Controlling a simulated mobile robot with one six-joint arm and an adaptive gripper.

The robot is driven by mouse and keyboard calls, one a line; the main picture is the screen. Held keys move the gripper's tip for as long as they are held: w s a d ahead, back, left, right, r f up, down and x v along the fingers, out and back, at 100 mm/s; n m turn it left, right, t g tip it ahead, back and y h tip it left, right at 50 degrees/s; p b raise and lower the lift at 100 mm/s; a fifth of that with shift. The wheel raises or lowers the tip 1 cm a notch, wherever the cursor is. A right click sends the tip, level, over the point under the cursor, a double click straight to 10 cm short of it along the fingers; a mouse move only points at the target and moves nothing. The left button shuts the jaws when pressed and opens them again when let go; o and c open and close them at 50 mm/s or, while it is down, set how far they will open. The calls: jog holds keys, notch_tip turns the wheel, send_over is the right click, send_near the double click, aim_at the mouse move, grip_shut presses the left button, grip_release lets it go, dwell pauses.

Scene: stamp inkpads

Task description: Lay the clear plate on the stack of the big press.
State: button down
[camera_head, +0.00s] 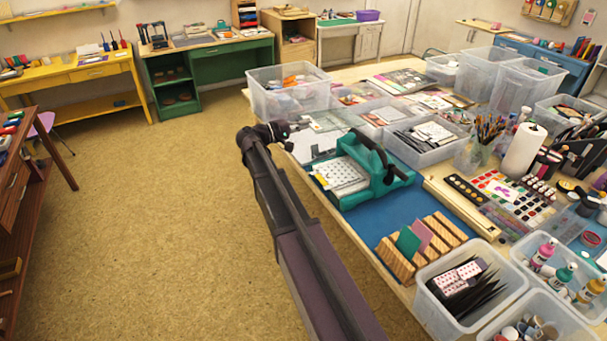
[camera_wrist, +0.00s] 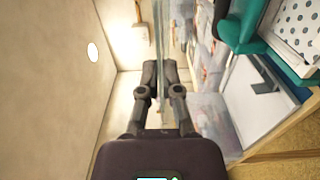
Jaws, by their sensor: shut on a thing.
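My gripper (camera_head: 286,137) is shut on the clear plate. In the wrist view the fingers (camera_wrist: 164,68) pinch the plate (camera_wrist: 159,35), which shows nearly edge-on as a thin upright glassy strip. The plate is hard to make out in the head view. The big press (camera_head: 383,178) is teal with a dark handle and stands on the blue mat. Its stack (camera_head: 343,178) has a white patterned sheet on top. My gripper is beyond and left of the press, apart from it. In the wrist view the press (camera_wrist: 238,25) and the dotted stack (camera_wrist: 297,22) are at upper right.
A wooden rack (camera_head: 397,268) with green and pink cards stands in front of the press. Clear bins (camera_head: 287,98) stand behind it, and a tray (camera_head: 424,152) is to its right. The blue mat (camera_head: 365,216) is bare between press and rack.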

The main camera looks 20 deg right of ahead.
notch_tip(320, 180, down, 18)
jog(key=b, duration=1.7)
jog(key=shift+f+b, duration=0.2)
jog(key=shift+b, duration=0.1)
jog(key=shift+a+f+h+b, duration=0.1)
jog(key=shift+f+h+b, duration=0.3)
jog(key=shift+b, duration=0.65)
jog(key=shift+f+b, duration=0.45)
jog(key=shift+b, duration=0.2)
jog(key=shift+f, duration=0.25)
jog(key=shift+d+b, duration=0.2)
jog(key=shift+b, duration=0.1)
jog(key=shift+d+f+b, duration=1)
jog(key=shift+f+b, duration=0.2)
jog(key=shift+f, duration=0.05)
